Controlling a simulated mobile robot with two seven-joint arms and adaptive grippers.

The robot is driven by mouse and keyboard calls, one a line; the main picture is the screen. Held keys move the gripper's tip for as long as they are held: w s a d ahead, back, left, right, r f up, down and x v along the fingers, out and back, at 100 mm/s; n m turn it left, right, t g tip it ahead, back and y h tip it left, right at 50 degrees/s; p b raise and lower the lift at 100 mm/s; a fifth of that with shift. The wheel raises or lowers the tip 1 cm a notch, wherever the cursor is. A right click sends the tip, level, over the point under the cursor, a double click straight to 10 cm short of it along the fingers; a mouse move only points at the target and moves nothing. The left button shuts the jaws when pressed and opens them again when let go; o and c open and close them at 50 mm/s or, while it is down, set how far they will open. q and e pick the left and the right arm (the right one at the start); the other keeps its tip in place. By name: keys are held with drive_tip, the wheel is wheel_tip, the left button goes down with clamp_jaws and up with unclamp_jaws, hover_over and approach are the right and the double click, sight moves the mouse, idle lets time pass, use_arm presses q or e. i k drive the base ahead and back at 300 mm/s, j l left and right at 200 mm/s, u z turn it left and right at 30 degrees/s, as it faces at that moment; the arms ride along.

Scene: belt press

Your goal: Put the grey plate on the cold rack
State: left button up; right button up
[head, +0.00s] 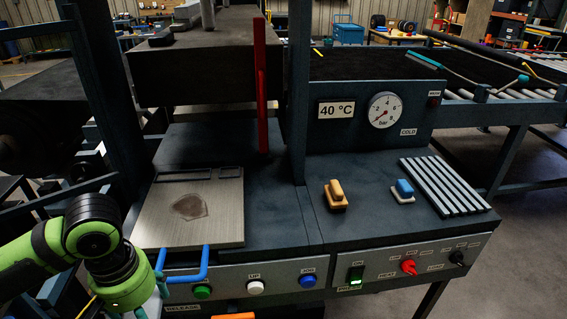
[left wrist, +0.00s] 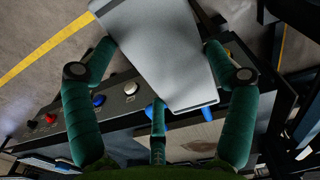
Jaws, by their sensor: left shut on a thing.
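In the left wrist view a plain light grey plate (left wrist: 165,55) lies between the teal fingers of my left gripper (left wrist: 162,50), which is shut on it. It hides the middle of a blue handle behind it. In the head view my left gripper (head: 150,298) is at the bottom left, by the blue handle (head: 185,277); the held plate is not clearly seen there. The cold rack (head: 444,185), a row of grey slats, lies empty on the right of the bench under the COLD sign. My right gripper is not in view.
A metal sheet (head: 222,226) with a brown patch lies on the press bed. A red bar (head: 261,85) and a dark post (head: 298,90) stand between press and rack. A yellow-handled tool (head: 336,196) and a blue-topped one (head: 403,191) sit left of the rack.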

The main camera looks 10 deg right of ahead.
sight(442, 181)
drive_tip(key=k+z, duration=0.2)
drive_tip(key=z, duration=0.2)
drive_tip(key=k+l+z, duration=0.1)
drive_tip(key=z, duration=0.25)
drive_tip(key=i+j+z, duration=0.5)
drive_tip(key=i+j, duration=0.4)
drive_tip(key=i+l+z, duration=0.1)
drive_tip(key=l+z, duration=0.2)
drive_tip(key=i+l+z, duration=0.1)
drive_tip(key=l+z, duration=0.15)
drive_tip(key=i, duration=0.7)
